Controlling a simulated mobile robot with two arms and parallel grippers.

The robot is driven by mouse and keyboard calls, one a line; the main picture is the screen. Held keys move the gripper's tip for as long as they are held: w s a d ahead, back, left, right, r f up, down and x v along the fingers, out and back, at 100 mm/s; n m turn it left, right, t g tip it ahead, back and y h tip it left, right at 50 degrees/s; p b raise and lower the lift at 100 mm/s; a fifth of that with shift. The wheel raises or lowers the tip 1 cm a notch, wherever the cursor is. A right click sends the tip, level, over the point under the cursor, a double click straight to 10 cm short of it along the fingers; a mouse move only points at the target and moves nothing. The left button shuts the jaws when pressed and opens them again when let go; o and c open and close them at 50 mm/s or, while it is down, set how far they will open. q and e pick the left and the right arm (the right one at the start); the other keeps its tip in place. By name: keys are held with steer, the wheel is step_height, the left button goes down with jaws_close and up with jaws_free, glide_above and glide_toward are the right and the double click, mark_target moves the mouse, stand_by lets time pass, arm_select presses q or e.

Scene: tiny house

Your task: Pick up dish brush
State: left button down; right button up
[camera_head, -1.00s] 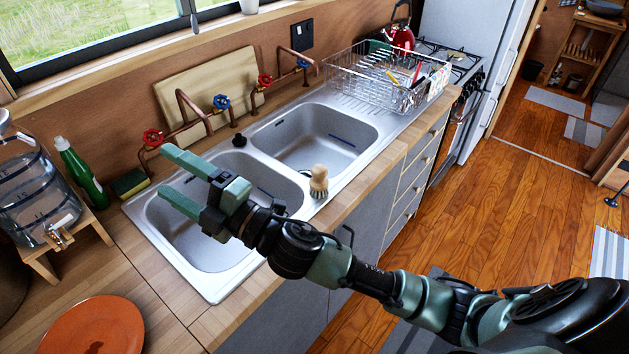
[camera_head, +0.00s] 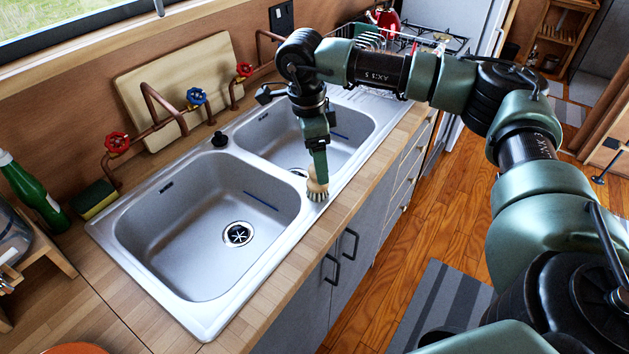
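The dish brush (camera_head: 316,190) has a wooden top and pale bristles. It stands upright on the steel rim at the front of the double sink, beside the divider between the basins. My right gripper (camera_head: 320,172) points down at the brush from above. It is seen edge-on, so one green finger overlaps the top of the brush and hides part of it. The other finger is hidden, and I cannot tell whether the fingers are closed on the brush. My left gripper is out of view.
The double sink (camera_head: 143,290) is empty, with copper pipes and red and blue taps behind it. A green bottle (camera_head: 38,198) and a sponge (camera_head: 95,199) stand at the left. My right arm covers much of the dish rack area near the stove.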

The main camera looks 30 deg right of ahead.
mark_target(314, 190)
step_height(314, 190, down, 7)
steer(key=shift+s+d+f+p, duration=0.1)
steer(key=shift+s+d+p, duration=0.05)
steer(key=shift+p, duration=0.95)
steer(key=c, duration=1.4)
steer(key=shift+r, duration=0.2)
steer(key=shift+c, duration=0.2)
